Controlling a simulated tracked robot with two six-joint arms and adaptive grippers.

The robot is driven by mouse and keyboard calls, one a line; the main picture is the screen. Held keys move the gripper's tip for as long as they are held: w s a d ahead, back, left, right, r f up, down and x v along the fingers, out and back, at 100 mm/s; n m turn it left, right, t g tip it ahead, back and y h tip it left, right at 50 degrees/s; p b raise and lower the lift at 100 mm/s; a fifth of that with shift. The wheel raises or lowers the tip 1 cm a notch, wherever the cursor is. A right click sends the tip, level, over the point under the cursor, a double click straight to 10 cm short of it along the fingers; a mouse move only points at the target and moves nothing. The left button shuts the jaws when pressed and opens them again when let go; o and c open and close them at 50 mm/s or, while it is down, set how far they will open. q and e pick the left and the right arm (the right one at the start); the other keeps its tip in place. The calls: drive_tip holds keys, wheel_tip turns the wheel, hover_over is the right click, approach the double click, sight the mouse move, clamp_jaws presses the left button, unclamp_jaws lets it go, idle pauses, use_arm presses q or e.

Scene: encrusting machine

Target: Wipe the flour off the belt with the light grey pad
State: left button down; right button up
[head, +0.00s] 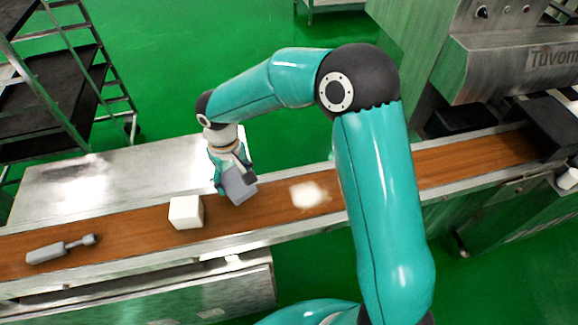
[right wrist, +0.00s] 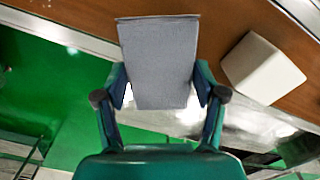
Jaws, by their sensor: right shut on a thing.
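The light grey pad (right wrist: 158,62) is held between the two fingers of my right gripper (right wrist: 160,90). In the head view the right gripper (head: 232,172) is over the brown belt (head: 445,162), with the pad (head: 238,187) at or just above the belt surface; I cannot tell whether it touches. A whitish patch of flour (head: 309,195) lies on the belt to the right of the pad, apart from it. My left gripper is not in view.
A white block (head: 186,212) stands on the belt left of the pad. A grey tool with a handle (head: 60,249) lies farther left on the belt. The steel machine (head: 515,60) is at the right. A dark-shelved rack (head: 50,90) stands back left.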

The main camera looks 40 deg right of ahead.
drive_tip(key=shift+s+d, duration=0.15)
drive_tip(key=shift+d, duration=0.15)
